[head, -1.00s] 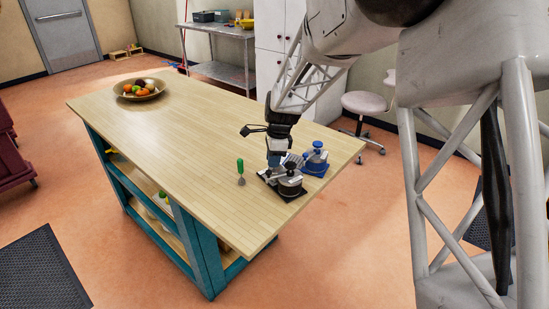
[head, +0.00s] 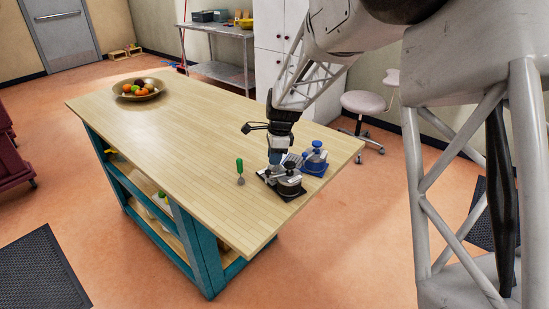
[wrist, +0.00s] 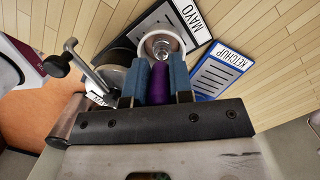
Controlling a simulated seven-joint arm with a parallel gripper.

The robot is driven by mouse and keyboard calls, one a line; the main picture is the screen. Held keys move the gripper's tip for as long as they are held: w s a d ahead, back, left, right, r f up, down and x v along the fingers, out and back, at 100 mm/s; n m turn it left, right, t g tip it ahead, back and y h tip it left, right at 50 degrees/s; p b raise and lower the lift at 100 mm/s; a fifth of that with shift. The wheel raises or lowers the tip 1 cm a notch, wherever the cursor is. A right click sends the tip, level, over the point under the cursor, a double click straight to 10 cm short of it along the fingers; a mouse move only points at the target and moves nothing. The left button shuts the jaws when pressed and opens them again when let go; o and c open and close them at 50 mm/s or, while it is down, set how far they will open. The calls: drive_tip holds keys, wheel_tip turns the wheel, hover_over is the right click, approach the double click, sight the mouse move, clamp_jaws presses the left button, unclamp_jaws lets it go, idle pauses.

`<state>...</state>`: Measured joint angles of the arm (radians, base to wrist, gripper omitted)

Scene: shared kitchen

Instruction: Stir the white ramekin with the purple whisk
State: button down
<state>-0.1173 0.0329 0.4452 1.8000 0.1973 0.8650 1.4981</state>
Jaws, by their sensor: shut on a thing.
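My gripper (wrist: 159,76) has blue fingertips and is shut on the purple handle of the whisk (wrist: 158,90). In the wrist view the whisk's wire end reaches into the white ramekin (wrist: 180,45), a small round cup just beyond my fingertips. The whisk end is small, so I cannot tell whether it touches the ramekin's wall or bottom. In the head view my gripper (head: 275,166) points down over the near right part of the table. The whisk and ramekin are too small or hidden there to make out clearly.
A metal-lidded jar (head: 289,184) stands close beside my gripper, with a blue-topped jar (head: 315,157) to its right. Labels reading MAYO (wrist: 187,14) and KETCHUP (wrist: 221,68) lie by the ramekin. A green-handled utensil (head: 240,168) is to the left. The table's middle (head: 180,125) is clear.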

drive_tip(key=shift+r, duration=2.95)
drive_tip(key=w+d+r+n+g+h, duration=0.1)
drive_tip(key=w+d+r+n, duration=0.2)
drive_tip(key=w+d+n, duration=0.8)
drive_tip(key=shift+w+n+g+h, duration=0.35)
drive_tip(key=shift+w+n, duration=1.3)
drive_tip(key=shift+n, duration=1.45)
drive_tip(key=shift+w, duration=0.15)
